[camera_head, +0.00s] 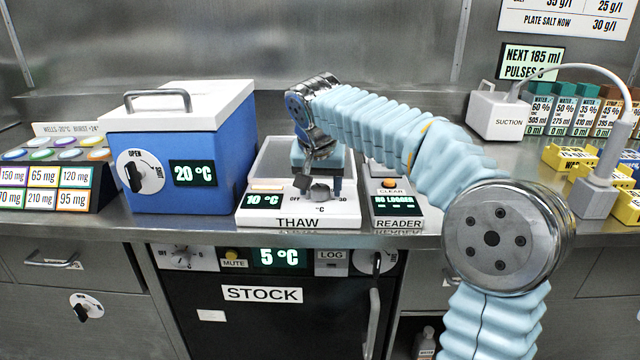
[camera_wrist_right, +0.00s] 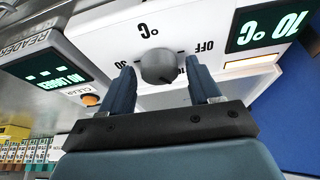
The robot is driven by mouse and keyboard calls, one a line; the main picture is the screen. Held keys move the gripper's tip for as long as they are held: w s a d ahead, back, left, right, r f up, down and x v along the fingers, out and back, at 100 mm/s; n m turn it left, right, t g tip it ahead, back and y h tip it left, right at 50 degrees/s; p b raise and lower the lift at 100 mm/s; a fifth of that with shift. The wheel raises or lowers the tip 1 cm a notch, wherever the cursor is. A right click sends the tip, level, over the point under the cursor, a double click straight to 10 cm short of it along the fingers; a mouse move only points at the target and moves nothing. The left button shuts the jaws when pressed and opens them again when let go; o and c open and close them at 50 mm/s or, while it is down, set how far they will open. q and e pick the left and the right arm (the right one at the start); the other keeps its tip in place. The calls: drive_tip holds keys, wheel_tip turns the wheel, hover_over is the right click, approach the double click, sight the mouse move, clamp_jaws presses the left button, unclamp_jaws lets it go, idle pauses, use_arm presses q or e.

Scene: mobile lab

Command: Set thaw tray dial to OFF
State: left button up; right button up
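The thaw tray (camera_head: 348,212) is a white unit labelled THAW on the counter, with a display (camera_head: 263,201) reading 10 °C. Its grey round dial (camera_head: 320,193) sits at the front, with OFF on its left and 30 on its right. In the right wrist view the scene is upside down, and the dial (camera_wrist_right: 159,66) shows OFF to the right. My right gripper (camera_head: 318,184) is open, pointing down at the dial. Its fingertips are apart, one on each side of the dial; I cannot tell whether they touch it. My left gripper is not in view.
A blue box (camera_head: 217,149) with a white lid stands close left of the tray, and the READER unit (camera_head: 398,213) close right. A suction unit (camera_head: 495,116) and yellow racks (camera_head: 570,158) are further right. The STOCK cabinet (camera_head: 268,325) is below.

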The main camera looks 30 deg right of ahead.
drive_tip(key=c, duration=0.9)
drive_tip(key=shift+n, duration=0.3)
drive_tip(key=n+y, duration=0.1)
drive_tip(key=n, duration=0.1)
drive_tip(key=n+y, duration=0.1)
drive_tip(key=n, duration=0.2)
drive_tip(key=shift+d+n+t, duration=0.15)
drive_tip(key=shift+n+t, duration=0.15)
drive_tip(key=shift+t, duration=0.1)
drive_tip(key=n+y, duration=0.2)
drive_tip(key=n, duration=0.3)
drive_tip(key=shift+d+n, duration=0.1)
drive_tip(key=shift+n, duration=0.2)
drive_tip(key=shift+y, duration=0.3)
drive_tip(key=o, duration=1.1)
drive_tip(key=shift+g, duration=0.3)
drive_tip(key=shift+c, duration=0.2)
